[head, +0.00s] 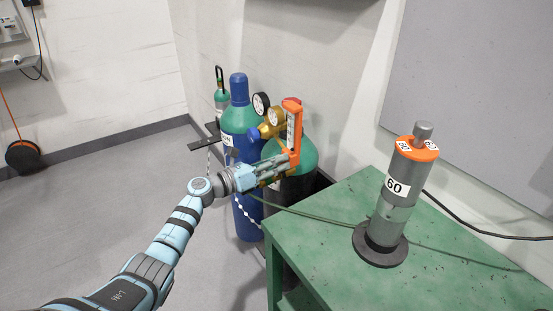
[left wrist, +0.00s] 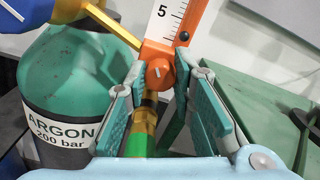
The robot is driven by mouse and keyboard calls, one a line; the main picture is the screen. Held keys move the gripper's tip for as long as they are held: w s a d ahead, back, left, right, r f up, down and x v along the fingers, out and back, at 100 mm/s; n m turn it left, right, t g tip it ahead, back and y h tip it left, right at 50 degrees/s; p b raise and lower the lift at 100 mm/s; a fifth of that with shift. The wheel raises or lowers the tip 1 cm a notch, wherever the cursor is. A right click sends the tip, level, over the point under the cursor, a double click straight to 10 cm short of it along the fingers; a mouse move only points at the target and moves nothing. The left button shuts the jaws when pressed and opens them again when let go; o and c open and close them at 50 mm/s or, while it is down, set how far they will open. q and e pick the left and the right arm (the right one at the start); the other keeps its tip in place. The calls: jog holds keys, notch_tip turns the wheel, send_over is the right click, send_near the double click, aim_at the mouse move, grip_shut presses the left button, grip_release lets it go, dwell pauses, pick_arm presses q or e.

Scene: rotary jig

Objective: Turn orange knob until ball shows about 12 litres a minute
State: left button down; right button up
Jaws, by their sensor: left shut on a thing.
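The orange flowmeter (head: 292,106) stands upright on the regulator of a green-shouldered cylinder in the head view. In the left wrist view its white scale (left wrist: 168,20) shows the number 5 with tick marks, and its upper part is cut off by the frame. The orange knob (left wrist: 158,74) with a white pointer mark sits below the scale. My left gripper (left wrist: 160,78) is shut on the knob, one finger on each side; it also shows in the head view (head: 291,160). I cannot make out the ball or its reading. My right gripper is not in view.
The argon cylinder (left wrist: 62,95) stands close beside the gripper. A green table (head: 330,225) at right carries a grey cylindrical device marked 60 (head: 396,192). The floor at left is clear.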

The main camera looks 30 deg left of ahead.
pick_arm(q)
jog(key=n+p, duration=0.2)
jog(key=n, duration=0.3)
jog(key=shift+r+n, duration=0.1)
jog(key=shift+n, duration=0.2)
jog(key=n+p, duration=0.2)
jog(key=n, duration=0.2)
jog(key=n+p, duration=0.2)
jog(key=n, duration=0.4)
jog(key=n+p, duration=0.1)
jog(key=n, duration=0.3)
jog(key=shift+f, duration=0.2)
jog(key=c, duration=1.4)
grip_release()
jog(key=shift+a, duration=0.1)
jog(key=shift+o, duration=0.2)
